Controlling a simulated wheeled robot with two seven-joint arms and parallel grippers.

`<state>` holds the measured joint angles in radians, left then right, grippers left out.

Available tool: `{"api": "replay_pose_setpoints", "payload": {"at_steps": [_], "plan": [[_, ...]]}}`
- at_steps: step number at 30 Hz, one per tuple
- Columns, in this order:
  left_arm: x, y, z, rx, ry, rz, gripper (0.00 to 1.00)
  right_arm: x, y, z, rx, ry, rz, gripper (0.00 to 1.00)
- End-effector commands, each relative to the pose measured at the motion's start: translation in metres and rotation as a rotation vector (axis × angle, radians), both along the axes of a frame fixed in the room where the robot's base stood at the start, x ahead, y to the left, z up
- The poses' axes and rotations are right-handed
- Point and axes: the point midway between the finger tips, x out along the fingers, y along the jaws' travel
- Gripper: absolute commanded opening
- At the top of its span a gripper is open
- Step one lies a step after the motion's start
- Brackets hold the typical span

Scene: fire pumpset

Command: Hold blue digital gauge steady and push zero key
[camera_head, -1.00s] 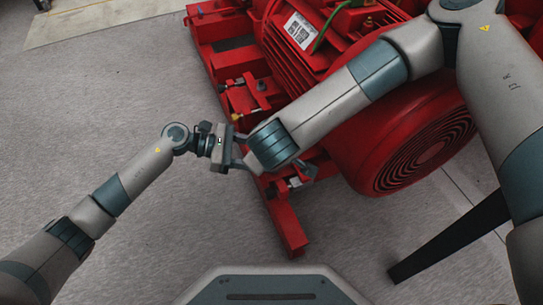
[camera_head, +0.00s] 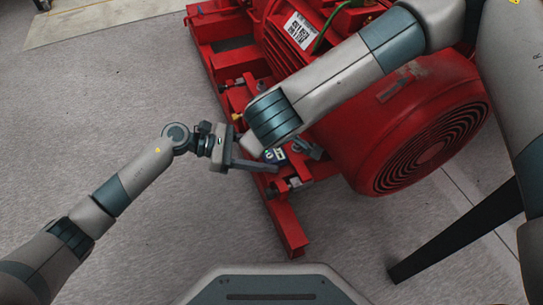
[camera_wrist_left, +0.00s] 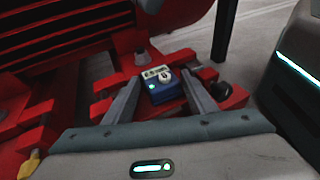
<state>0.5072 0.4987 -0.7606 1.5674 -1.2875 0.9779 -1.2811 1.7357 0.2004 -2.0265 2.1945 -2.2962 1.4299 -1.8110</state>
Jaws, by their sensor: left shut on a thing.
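The blue digital gauge (camera_wrist_left: 168,94) sits between the two fingers of my left gripper (camera_wrist_left: 161,98) in the left wrist view. Its top has a pale panel, a small green light and a light round part. In the head view the gauge (camera_head: 273,155) shows partly at the red frame, beside the left fingers. My left gripper (camera_head: 262,155) reaches in from the left, shut on the gauge. My right arm crosses above from the upper right. A dark grey part by its end (camera_head: 308,148) looks like the right gripper, mostly hidden; its jaws cannot be made out.
The red pump set (camera_head: 415,130) with its round grille stands close on the right. Red frame rails (camera_head: 285,220) and small fittings lie around the gauge. Grey floor (camera_head: 120,90) is open on the left.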

Motion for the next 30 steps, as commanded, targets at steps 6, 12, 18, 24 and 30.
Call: {"api": "replay_pose_setpoints", "payload": {"at_steps": [6, 12, 18, 24, 30], "plan": [[0.0, -0.002, 0.001, -0.003, -0.001, -0.001, 0.73, 0.0, 0.0, 0.0, 0.0, 0.0, 0.0, 0.0], [0.001, -0.001, 0.001, -0.002, -0.002, 0.003, 0.73, 0.0, 0.0, 0.0, 0.0, 0.0, 0.0, 0.0], [0.002, 0.004, 0.001, 0.0, -0.002, 0.004, 0.73, 0.0, 0.0, -0.001, 0.0, 0.0, 0.0, 0.0], [0.002, 0.021, 0.006, 0.001, -0.003, 0.006, 0.73, 0.0, 0.0, -0.001, 0.0, 0.0, 0.0, 0.0], [0.001, 0.046, 0.015, 0.001, -0.003, 0.003, 0.73, 0.0, 0.0, 0.0, 0.0, 0.0, 0.0, 0.0]]}}
